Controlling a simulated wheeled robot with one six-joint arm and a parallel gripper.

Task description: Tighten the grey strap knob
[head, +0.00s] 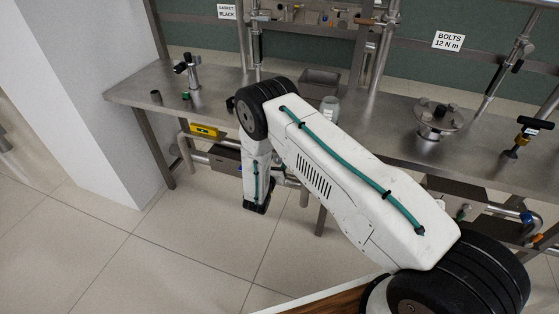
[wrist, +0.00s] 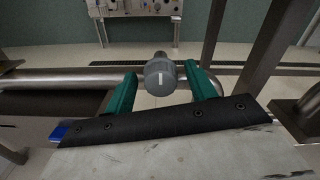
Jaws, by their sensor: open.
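The grey strap knob (wrist: 160,78) shows in the wrist view as a round ribbed knob with a white line on its face. The line stands about upright in the picture. My gripper (wrist: 161,72) is open, with one teal finger to the left of the knob and one to the right. Gaps show between the knob and both fingers, and I cannot tell whether the tips reach level with it. In the head view my arm hangs in front of the bench, its dark end low near the floor; the fingers and the knob cannot be made out there.
A horizontal metal pipe (wrist: 70,78) runs behind the knob in the wrist view. A dark bench post (wrist: 262,45) stands to the right. The floor in front is clear.

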